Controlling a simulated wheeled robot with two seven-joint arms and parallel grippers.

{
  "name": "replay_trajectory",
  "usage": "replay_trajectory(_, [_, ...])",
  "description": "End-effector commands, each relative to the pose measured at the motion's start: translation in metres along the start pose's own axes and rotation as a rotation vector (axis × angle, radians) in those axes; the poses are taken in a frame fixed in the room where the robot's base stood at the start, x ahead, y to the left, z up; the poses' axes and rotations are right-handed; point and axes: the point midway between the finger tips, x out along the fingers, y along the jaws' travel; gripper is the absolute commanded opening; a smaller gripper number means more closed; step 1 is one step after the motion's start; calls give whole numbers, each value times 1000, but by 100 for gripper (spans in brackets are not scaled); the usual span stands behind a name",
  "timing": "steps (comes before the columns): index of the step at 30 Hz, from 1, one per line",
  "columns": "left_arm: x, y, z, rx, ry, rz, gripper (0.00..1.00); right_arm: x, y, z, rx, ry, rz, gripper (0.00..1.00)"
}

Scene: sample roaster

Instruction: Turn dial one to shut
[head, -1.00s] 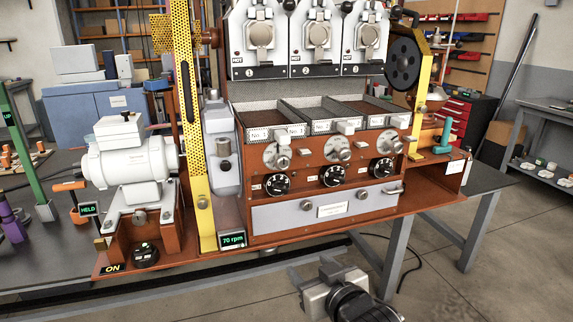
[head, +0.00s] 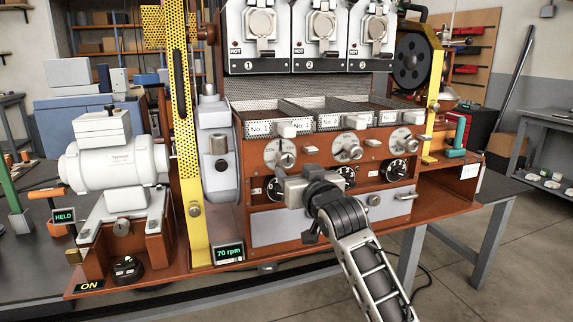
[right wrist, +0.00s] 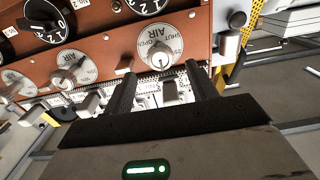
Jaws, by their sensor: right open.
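Dial one is the silver AIR dial (head: 280,153) under tray No. 1 in the head view, with a raised pointer knob. It also shows in the right wrist view (right wrist: 157,40), upside down, with SHUT and OPEN marked on its rim. My right gripper (head: 293,178) is in front of the panel, just below and right of dial one in the head view. In the right wrist view its two fingers (right wrist: 161,78) are apart and empty, with dial one showing just beyond and between their tips. Contact cannot be told. My left gripper is not in view.
Two more silver dials (head: 347,147) and (head: 404,140) sit to the right. Black numbered knobs (head: 396,171) lie below them; my right arm partly covers the middle one. The tray fronts (head: 338,122) jut out above. A yellow post (head: 187,120) stands left.

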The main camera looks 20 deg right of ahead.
Motion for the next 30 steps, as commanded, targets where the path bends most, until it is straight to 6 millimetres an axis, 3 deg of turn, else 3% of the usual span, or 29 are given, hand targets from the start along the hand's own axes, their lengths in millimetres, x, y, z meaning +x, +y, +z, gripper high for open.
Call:
replay_trajectory(6, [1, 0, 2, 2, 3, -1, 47, 42, 0, 0, 0, -1, 0, 57])
replay_trajectory(12, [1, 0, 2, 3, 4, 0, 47, 66, 0, 0, 1, 0, 0, 57])
replay_trajectory(25, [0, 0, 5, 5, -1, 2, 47, 74, 0, 0, 0, 0, -1, 57])
replay_trajectory(26, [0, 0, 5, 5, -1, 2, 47, 74, 0, 0, 0, 0, -1, 55])
replay_trajectory(30, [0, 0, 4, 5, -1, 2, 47, 74, 0, 0, 0, 0, 0, 16])
